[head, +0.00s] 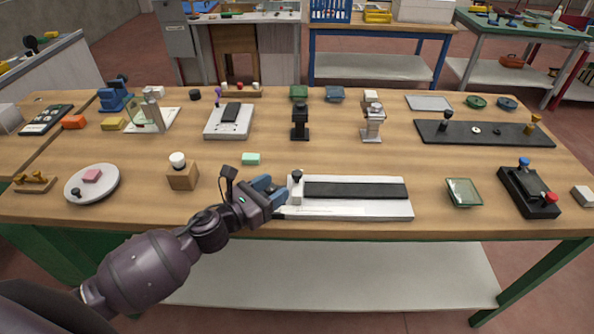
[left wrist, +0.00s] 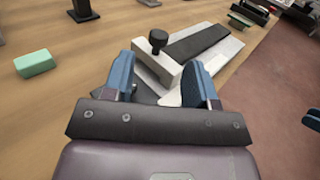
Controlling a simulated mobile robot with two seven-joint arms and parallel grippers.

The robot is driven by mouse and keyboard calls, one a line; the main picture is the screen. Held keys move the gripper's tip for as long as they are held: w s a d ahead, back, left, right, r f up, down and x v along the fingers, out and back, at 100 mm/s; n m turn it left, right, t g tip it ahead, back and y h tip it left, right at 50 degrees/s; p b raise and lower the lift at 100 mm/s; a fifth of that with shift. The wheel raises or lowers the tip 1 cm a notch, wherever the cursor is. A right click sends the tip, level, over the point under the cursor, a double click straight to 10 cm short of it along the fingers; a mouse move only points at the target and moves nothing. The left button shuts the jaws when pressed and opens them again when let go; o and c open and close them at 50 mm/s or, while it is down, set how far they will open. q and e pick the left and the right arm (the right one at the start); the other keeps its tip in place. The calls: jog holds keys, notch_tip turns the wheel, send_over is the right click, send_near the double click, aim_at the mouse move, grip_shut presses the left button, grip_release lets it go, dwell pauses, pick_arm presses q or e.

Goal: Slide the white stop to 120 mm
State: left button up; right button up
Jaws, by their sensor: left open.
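The white stop (head: 296,192), a small white block with a black knob on top, stands at the left end of a white base (head: 350,210) with a black strip along it. My left gripper (head: 277,195) is just left of the stop, low over the table. In the left wrist view, the stop (left wrist: 150,64) shows ahead of and partly between the two blue fingers of the left gripper (left wrist: 161,82). The fingers are open and empty; I cannot tell whether either touches the stop. No scale marks are readable.
A mint-green block (head: 251,159) lies behind the gripper. A wooden block with a white knob (head: 183,177) stands to the left. A glass plate (head: 463,192) and a black device (head: 528,191) lie to the right. The table's front edge is close to the base.

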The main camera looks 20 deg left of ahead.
aim_at(293, 175)
pick_arm(q)
jog(key=x, duration=0.8)
jog(key=shift+f+p, duration=0.1)
jog(key=shift+p, duration=0.2)
grip_shut()
